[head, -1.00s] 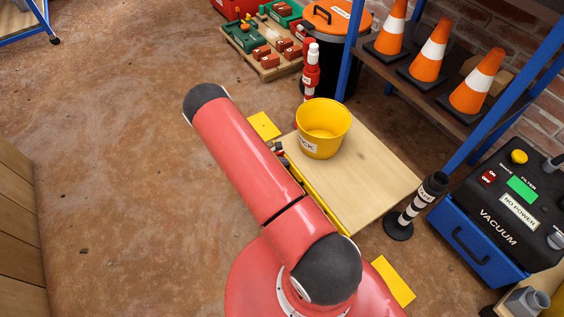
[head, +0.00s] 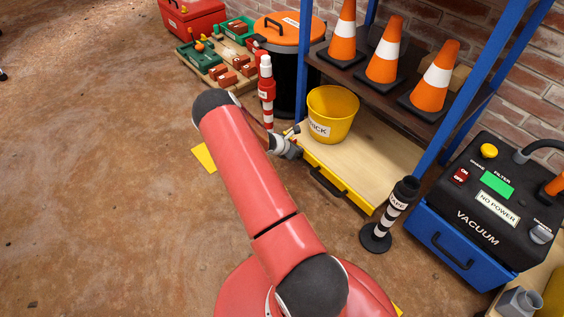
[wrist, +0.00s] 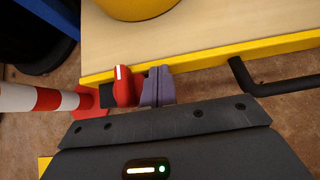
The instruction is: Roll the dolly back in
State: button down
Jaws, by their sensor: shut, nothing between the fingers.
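The dolly (head: 365,172) is a pale wooden board with a yellow front edge and a black bar handle (head: 327,182). It lies partly under the blue-framed shelf. A yellow bucket (head: 333,118) with a label stands on its left part. My gripper (head: 290,148) is at the left end of the dolly's front edge, left of the handle. In the wrist view the fingers (wrist: 157,86) are together and empty, right at the yellow edge (wrist: 205,60); I cannot tell if they touch it. The handle also shows in the wrist view (wrist: 270,85), to their right.
A red-and-white post (head: 266,90) stands close left of my gripper. A black-and-white post (head: 389,215) stands by the dolly's right front corner, next to the vacuum (head: 485,205). Yellow floor mark (head: 204,158) lies in front. Cones (head: 383,55) stand on the shelf. Floor at left is clear.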

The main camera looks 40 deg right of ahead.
aim_at(315, 136)
jog(key=d, duration=1)
jog(key=shift+w+d+b, duration=0.15)
jog(key=shift+b, duration=0.15)
jog(key=shift+w+d, duration=0.1)
jog(key=shift+a, duration=0.25)
jog(key=a, duration=0.2)
jog(key=a+r, duration=0.1)
jog(key=a, duration=0.1)
jog(key=shift+a, duration=0.3)
jog(key=p+v, duration=0.1)
jog(key=v, duration=0.7)
jog(key=shift+a+r+p, duration=0.15)
jog(key=shift+a+p, duration=0.15)
jog(key=shift+a, duration=0.1)
